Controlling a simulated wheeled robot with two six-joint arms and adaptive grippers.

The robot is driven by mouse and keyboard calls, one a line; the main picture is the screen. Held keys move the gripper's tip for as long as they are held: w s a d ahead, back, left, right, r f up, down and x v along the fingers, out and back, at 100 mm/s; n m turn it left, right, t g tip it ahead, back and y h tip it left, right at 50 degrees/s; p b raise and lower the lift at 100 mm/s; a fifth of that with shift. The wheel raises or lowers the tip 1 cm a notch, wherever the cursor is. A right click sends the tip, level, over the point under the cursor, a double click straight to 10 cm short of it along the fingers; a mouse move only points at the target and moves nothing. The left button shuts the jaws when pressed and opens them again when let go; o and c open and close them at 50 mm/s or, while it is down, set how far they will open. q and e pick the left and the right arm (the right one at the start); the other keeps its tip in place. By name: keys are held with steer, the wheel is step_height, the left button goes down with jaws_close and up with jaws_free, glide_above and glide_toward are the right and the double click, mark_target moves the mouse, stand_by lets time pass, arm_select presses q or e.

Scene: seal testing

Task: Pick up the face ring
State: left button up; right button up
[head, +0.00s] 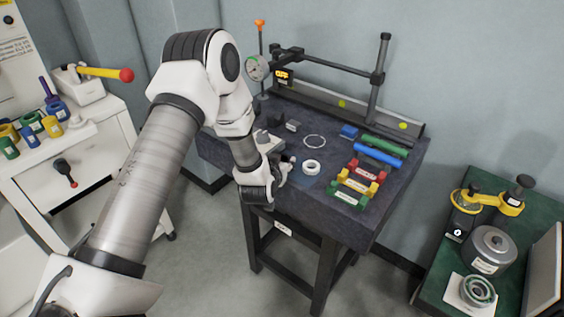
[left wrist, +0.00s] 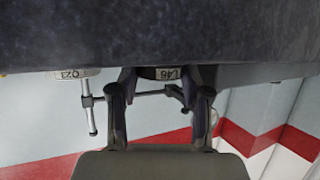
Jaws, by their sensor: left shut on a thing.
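My left gripper (head: 284,172) is at the near edge of the dark stone table, its fingers mostly hidden by its own wrist. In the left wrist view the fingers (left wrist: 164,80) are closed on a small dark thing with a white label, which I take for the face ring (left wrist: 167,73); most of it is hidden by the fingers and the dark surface. A short white ring (head: 311,168) lies on the table just right of the gripper. A thin pale ring (head: 314,142) lies flat farther back. My right gripper is not in view.
On the dark table (head: 335,222) stand a dial gauge (head: 257,68) and a rail at the back, and coloured labelled blocks (head: 357,184) on the right. A green bench (head: 435,275) with metal parts is at right, a white cabinet (head: 100,165) at left.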

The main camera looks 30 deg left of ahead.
arm_select(q)
steer(key=shift+r, duration=0.3)
steer(key=r, duration=0.1)
steer(key=s+r, duration=0.1)
steer(key=shift+d+r+b, duration=0.1)
steer(key=shift+r+b, duration=0.2)
steer(key=shift+b, duration=0.1)
steer(key=s+d+r+p, duration=0.25)
steer(key=s+p, duration=0.35)
steer(key=s, duration=0.9)
steer(key=w+d+f+m+h, duration=0.1)
steer(key=d+f+h, duration=0.1)
steer(key=d, duration=0.6)
steer(key=w+d+f+m+h, duration=0.2)
steer(key=d, duration=0.7)
steer(key=shift+w+f+m+t, duration=0.2)
steer(key=shift+w+m+t, duration=0.05)
steer(key=shift+m+t, duration=0.05)
steer(key=shift+d, duration=0.15)
